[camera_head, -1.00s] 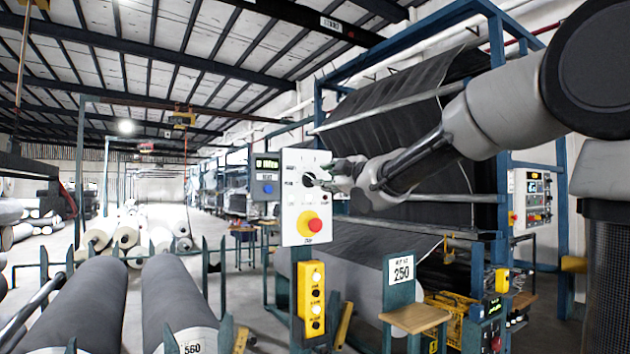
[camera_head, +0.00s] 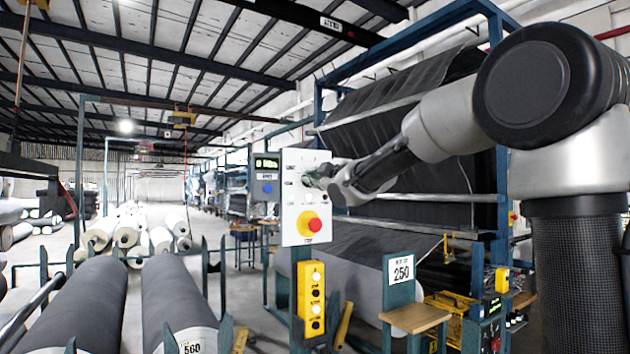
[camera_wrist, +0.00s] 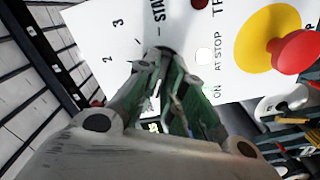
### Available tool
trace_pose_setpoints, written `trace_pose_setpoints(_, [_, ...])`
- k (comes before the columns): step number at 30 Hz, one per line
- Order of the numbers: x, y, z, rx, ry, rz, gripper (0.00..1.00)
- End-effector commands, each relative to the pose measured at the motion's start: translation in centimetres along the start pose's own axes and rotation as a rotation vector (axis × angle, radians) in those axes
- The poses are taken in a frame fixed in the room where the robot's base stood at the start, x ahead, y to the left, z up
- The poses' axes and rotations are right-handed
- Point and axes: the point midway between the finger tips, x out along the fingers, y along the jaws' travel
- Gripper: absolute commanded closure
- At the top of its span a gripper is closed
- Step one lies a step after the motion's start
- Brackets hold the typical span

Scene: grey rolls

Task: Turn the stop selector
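The white control panel (camera_head: 296,228) stands upright in the middle of the head view, with a dial lettered around it. The stop selector in that dial is mostly hidden by my gripper. My gripper (camera_head: 312,177) is up against the panel at the dial. In the wrist view, my gripper's two greenish fingers (camera_wrist: 168,72) come close together at the dial, beside the numbers 2 and 3 and the "AT STOP" lettering. A little dark shape shows behind the fingertips. I cannot tell whether they grip the knob.
A red mushroom button (camera_head: 314,225) on a yellow disc sits just below the dial; it is large at the right in the wrist view (camera_wrist: 298,52). A yellow button box (camera_head: 311,290) hangs beneath the panel. Grey rolls (camera_head: 178,290) lie at lower left.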

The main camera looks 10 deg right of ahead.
Motion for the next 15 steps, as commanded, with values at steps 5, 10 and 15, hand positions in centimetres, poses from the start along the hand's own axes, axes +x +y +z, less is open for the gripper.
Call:
trace_pose_setpoints(5, [-0.01,-0.08,0.04,0.003,-0.001,-0.002,1.0])
trace_pose_setpoints(10, [-0.01,-0.08,0.04,0.036,-0.001,-0.002,1.0])
trace_pose_setpoints(15, [-0.01,-0.05,0.05,0.122,-0.002,-0.002,1.0])
